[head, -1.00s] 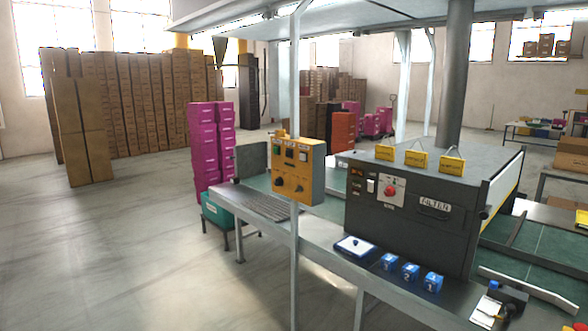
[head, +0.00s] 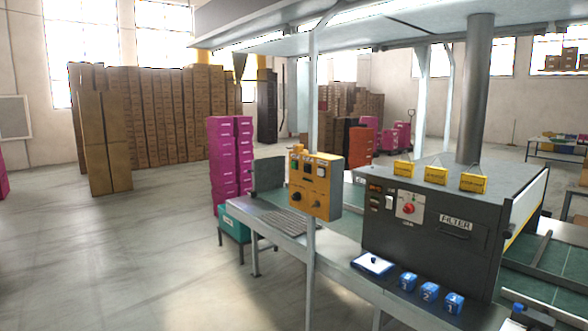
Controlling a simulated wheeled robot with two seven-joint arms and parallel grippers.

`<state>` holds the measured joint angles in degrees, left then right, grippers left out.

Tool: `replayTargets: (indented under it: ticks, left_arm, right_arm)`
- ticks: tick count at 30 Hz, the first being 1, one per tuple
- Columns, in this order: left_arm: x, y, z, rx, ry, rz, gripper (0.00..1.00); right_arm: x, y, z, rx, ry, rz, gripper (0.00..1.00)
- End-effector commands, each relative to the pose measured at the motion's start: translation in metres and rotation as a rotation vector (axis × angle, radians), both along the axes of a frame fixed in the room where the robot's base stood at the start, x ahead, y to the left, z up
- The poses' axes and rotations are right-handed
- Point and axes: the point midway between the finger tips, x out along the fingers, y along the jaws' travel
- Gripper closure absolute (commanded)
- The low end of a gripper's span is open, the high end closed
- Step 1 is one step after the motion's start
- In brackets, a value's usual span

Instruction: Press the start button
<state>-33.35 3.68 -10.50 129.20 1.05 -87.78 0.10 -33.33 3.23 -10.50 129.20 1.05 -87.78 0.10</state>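A yellow control box (head: 315,186) is fixed to a grey post at the near side of the line. Its face carries small buttons and dark knobs, too small to read. A dark grey machine (head: 430,229) marked "FILTER" stands on the line to the right. It has a white panel with a red round knob or button (head: 408,208) and small switches beside it. I cannot tell which control is the start button. Neither of my grippers is in view.
A metal bench (head: 262,223) with a green belt runs under the box. A tablet (head: 373,264) and numbered blue blocks (head: 429,291) lie on its front edge. Pink boxes (head: 222,160) and brown carton stacks (head: 160,115) stand behind. The floor (head: 130,260) at left is clear.

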Motion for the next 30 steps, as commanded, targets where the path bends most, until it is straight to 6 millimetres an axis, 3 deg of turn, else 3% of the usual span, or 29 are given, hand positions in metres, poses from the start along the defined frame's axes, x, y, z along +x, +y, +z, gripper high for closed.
replayTargets:
  ticks: [8,14,30]
  left_arm:
    - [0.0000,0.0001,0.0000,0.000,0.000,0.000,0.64]
    - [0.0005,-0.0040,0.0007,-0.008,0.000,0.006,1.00]
    - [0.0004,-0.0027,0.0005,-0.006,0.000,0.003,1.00]
  right_arm:
    - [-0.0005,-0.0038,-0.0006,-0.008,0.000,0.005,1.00]
    - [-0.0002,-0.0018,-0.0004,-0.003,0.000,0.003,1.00]
    - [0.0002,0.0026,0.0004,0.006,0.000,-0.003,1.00]
